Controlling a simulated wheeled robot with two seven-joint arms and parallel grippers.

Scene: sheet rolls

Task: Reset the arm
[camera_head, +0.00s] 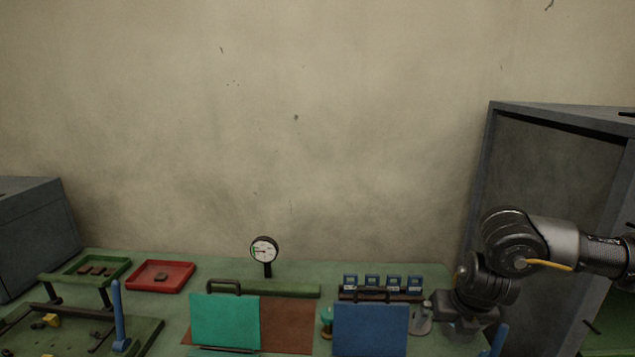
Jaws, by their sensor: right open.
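My right arm comes in from the right edge, bends down at its dark joints and ends over the right side of the green table (245,281). My right gripper (424,317) is at the end of it, beside the right edge of a blue panel (370,331). Its jaws are open, small in the view, and I see nothing held in them. My left arm and left gripper do not show.
A teal panel (224,320) stands on a brown mat (287,327). A dial gauge (264,250) stands behind it. Several small blue blocks (372,282) line a rack. A red tray (161,276) and green tray (122,266) lie left. A grey cabinet (550,170) stands right.

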